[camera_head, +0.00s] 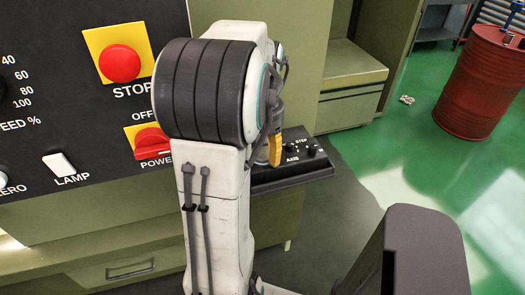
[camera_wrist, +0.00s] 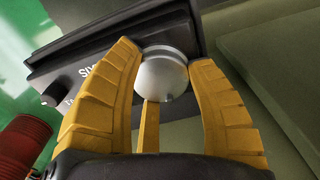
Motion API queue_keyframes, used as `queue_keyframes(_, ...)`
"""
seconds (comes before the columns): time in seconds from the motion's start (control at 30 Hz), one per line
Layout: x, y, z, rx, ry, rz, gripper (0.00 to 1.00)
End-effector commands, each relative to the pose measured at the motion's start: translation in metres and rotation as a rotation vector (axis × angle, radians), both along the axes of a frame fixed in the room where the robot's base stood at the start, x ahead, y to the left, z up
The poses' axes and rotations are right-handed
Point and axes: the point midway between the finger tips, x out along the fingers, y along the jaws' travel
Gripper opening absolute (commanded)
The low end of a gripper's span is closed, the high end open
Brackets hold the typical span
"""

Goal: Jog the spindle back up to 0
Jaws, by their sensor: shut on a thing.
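A dark control box (camera_head: 292,178) with small knobs marked "AXIS" and "STEP" juts out beyond my arm in the head view. In the wrist view the box (camera_wrist: 75,88) fills the upper left, with a small black knob at its left end. My gripper (camera_wrist: 164,60) has its yellow fingers closed around a round silver knob (camera_wrist: 160,78) at the box. In the head view only a bit of my gripper (camera_head: 275,148) shows beside the box, and my arm hides the silver knob. No spindle or position readout shows in either view.
A black panel at the left carries a red STOP button (camera_head: 120,63), a red POWER switch (camera_head: 152,140) and a white LAMP switch (camera_head: 59,164). A green cabinet (camera_head: 350,80) stands behind. A red drum (camera_head: 480,85) stands on the green floor at the right.

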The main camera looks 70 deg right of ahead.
Motion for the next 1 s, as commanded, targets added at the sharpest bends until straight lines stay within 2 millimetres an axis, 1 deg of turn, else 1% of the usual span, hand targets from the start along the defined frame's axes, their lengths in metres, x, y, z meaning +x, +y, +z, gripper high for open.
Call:
queue_keyframes(0.3, -0.0008, -0.0024, -0.0003, -0.006, -0.002, -0.107, 0.20)
queue_keyframes(0.8, -0.0010, -0.0023, -0.0003, -0.006, -0.002, -0.122, 0.20)
queue_keyframes(0.83, -0.0010, -0.0023, -0.0003, -0.006, -0.002, -0.122, 0.55)
queue_keyframes(1.0, -0.0009, -0.0016, -0.0002, -0.004, -0.001, -0.121, 0.71)
